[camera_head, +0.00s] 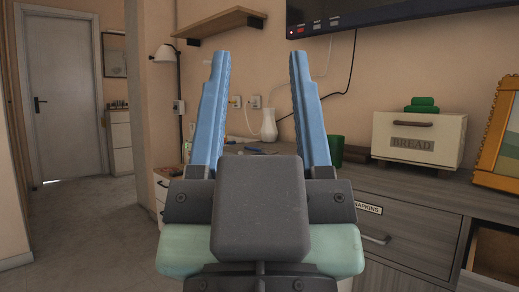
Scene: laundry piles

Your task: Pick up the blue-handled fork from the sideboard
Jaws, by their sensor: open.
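My gripper (260,56) is raised in the middle of the view, its two blue fingers wide apart with nothing between them. The grey wooden sideboard (420,188) stands ahead and to the right. A small, thin bluish item (262,152) lies on its top, seen between the fingers. It may be the blue-handled fork, but it is too small to tell. My gripper's body and fingers hide part of the sideboard top.
A white vase (268,126), a green cup (335,150) and a bread box (419,139) with a green object (422,104) on it stand on the sideboard. A yellow frame (499,140) is at right. Floor at left is clear.

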